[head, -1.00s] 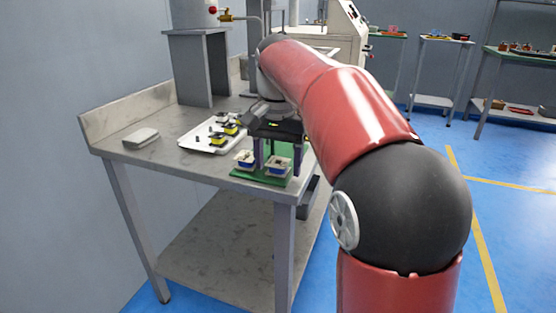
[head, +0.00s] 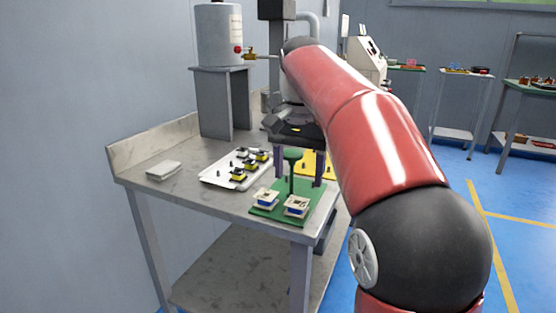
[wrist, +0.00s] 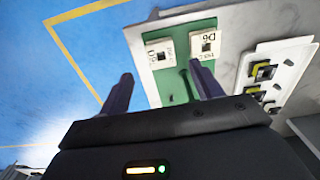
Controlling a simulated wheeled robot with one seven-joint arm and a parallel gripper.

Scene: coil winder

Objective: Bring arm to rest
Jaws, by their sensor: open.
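My red and black arm reaches across the right of the head view to the metal workbench (head: 215,195). My gripper (head: 296,174) is above the bench's front right part, with its two purple fingers pointing down, apart and with nothing between them that I can tell is held. In the wrist view my gripper (wrist: 160,90) shows its fingers wide apart over a green mat (wrist: 172,80). Two white-topped square parts (head: 265,198) with blue sides sit on the mat's front end.
A white tray (head: 212,179) with several yellow and black parts lies left of the mat. A grey pad (head: 163,170) lies at the bench's left. A tank on a stand (head: 222,100) is behind. A yellow plate (head: 318,164) lies behind the gripper. Bare benchtop shows at front left.

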